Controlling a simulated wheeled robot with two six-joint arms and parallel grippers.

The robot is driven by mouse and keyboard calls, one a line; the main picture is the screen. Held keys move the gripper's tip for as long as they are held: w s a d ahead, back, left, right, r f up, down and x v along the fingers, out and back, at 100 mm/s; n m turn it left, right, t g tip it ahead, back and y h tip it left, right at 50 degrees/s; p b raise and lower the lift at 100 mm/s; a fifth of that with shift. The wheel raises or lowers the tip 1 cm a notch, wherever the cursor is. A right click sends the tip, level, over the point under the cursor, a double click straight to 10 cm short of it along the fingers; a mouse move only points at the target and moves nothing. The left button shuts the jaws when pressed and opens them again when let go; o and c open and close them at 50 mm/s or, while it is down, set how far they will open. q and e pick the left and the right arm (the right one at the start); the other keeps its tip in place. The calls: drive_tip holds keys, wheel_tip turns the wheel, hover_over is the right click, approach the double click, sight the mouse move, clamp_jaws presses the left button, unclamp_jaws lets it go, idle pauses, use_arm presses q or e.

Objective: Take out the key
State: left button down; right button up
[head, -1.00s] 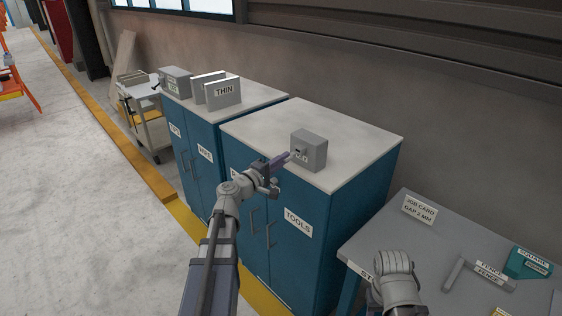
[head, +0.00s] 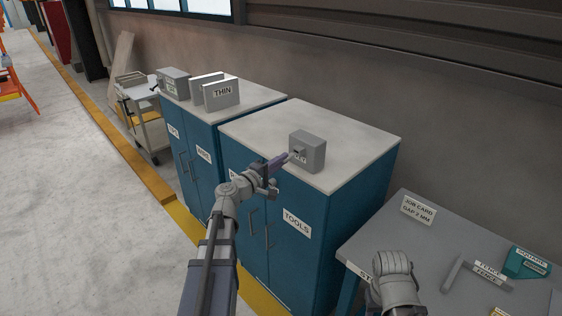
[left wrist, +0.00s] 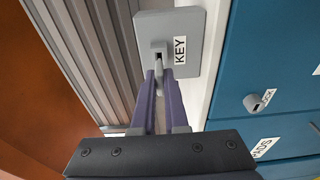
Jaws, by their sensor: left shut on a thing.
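A grey box (head: 313,146) stands on top of the near blue cabinet. In the left wrist view its front plate (left wrist: 185,20) has a KEY label and a grey keyhole block with a dark slot (left wrist: 158,57). My left gripper (head: 287,158) is right in front of this box. Its two purple fingers (left wrist: 160,80) are shut on a small grey key (left wrist: 158,68) at the slot. The fingers hide much of the key. I cannot tell how deep it sits in the slot. My right arm shows at the lower right of the head view, but its gripper does not.
The near cabinet top (head: 345,125) is otherwise bare. The far cabinet (head: 265,90) carries another grey box (head: 175,83) and upright panels marked THIN (head: 222,92). A grey table (head: 430,245) at the right holds a job card (head: 419,211) and a teal square (head: 527,261).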

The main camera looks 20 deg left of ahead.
use_arm(q)
drive_tip(key=shift+d+x, duration=0.2)
drive_tip(key=shift+x, duration=1.4)
drive_tip(key=c, duration=0.9)
unclamp_jaws()
drive_tip(key=shift+o, duration=0.2)
drive_tip(key=shift+s, duration=0.15)
drive_tip(key=v, duration=0.7)
drive_tip(key=shift+s, duration=0.25)
drive_tip(key=shift+a, duration=0.1)
